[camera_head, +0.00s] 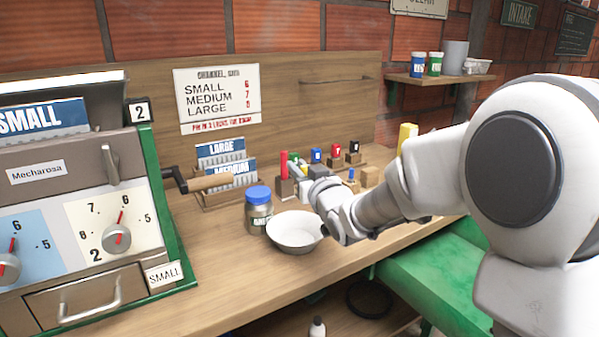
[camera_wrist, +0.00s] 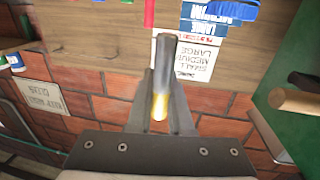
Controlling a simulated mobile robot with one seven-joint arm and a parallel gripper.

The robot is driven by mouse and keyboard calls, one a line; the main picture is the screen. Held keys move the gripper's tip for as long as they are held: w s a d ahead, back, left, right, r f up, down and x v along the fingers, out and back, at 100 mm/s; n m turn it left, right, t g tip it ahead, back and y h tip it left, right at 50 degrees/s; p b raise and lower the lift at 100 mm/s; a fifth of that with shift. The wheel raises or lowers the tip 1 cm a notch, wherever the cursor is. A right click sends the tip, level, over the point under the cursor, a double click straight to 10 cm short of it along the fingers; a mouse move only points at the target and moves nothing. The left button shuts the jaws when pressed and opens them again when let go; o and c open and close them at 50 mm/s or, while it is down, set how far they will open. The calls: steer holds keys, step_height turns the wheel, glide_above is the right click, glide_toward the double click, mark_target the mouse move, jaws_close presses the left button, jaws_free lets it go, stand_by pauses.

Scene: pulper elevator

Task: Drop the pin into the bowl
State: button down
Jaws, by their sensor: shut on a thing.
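A pale round bowl (camera_head: 295,246) stands on the wooden bench near its front edge, and its inside looks empty. My gripper (camera_head: 322,192) is beside and above the bowl's right rim in the head view. In the wrist view my gripper (camera_wrist: 161,82) is shut on a slim pin (camera_wrist: 166,48), with a dark grey end past the fingertips and a yellow part between the fingers. The pin is hard to make out in the head view. The bowl does not show in the wrist view.
A jar with a blue lid (camera_head: 258,210) stands close to the bowl's left. Several coloured pieces in wooden blocks (camera_head: 304,186) stand behind my gripper. A grey machine with dials (camera_head: 80,215) fills the left. The bench in front of the machine is clear.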

step_height(320, 180, down, 5)
steer(key=b, duration=0.2)
steer(key=shift+f+b, duration=0.15)
steer(key=shift+b, duration=0.2)
steer(key=c, duration=0.7)
jaws_free()
steer(key=shift+c, duration=0.2)
steer(key=b+v, duration=0.5)
steer(key=v, duration=1.2)
steer(key=shift+s, duration=0.2)
